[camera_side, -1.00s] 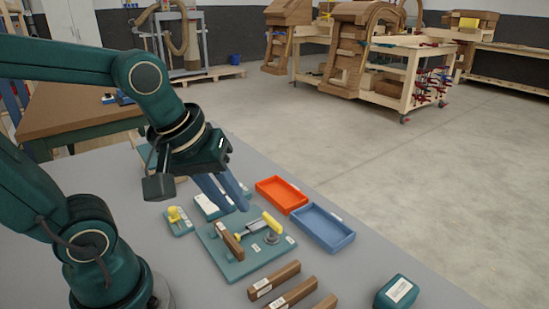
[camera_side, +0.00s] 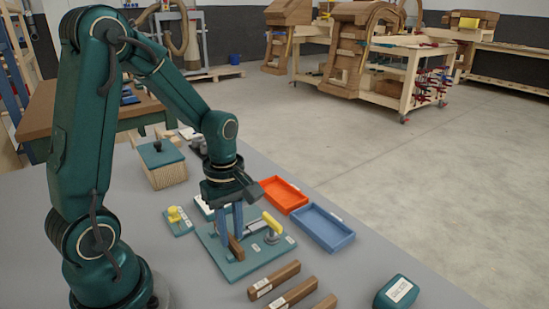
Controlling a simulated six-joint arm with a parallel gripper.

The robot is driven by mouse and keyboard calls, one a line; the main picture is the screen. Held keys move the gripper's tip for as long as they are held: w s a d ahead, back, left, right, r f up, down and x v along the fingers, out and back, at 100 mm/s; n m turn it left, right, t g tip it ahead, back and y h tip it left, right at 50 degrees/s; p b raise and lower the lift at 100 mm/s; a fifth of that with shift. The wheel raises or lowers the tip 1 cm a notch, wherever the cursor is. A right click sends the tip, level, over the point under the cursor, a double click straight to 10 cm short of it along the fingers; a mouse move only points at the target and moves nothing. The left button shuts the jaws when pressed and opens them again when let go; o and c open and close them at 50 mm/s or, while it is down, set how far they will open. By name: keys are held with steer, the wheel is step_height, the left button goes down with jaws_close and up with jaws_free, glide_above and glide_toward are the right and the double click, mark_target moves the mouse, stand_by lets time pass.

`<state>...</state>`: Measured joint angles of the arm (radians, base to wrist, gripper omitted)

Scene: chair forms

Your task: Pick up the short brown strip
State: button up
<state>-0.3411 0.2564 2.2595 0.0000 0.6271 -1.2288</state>
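A short brown strip (camera_side: 236,249) sits on the green fixture plate (camera_side: 258,266), beside a clamp with a yellow handle (camera_side: 271,224). My gripper (camera_side: 231,237) points straight down over the plate, its two blue fingers at the far part of this strip. The fingers are apart and reach down beside it, hiding that part. I cannot tell whether they press on the strip. Several other brown strips with white labels, including one at the front (camera_side: 275,280), lie on the grey table in front of the plate.
An orange tray (camera_side: 284,194) and a blue tray (camera_side: 323,228) lie right of the plate. A small green block with a yellow knob (camera_side: 177,221) is to the left. A green-topped box (camera_side: 161,163) stands behind. A dark green labelled object (camera_side: 397,292) is at front right.

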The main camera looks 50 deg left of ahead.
steer(key=shift+f, duration=0.75)
jaws_close()
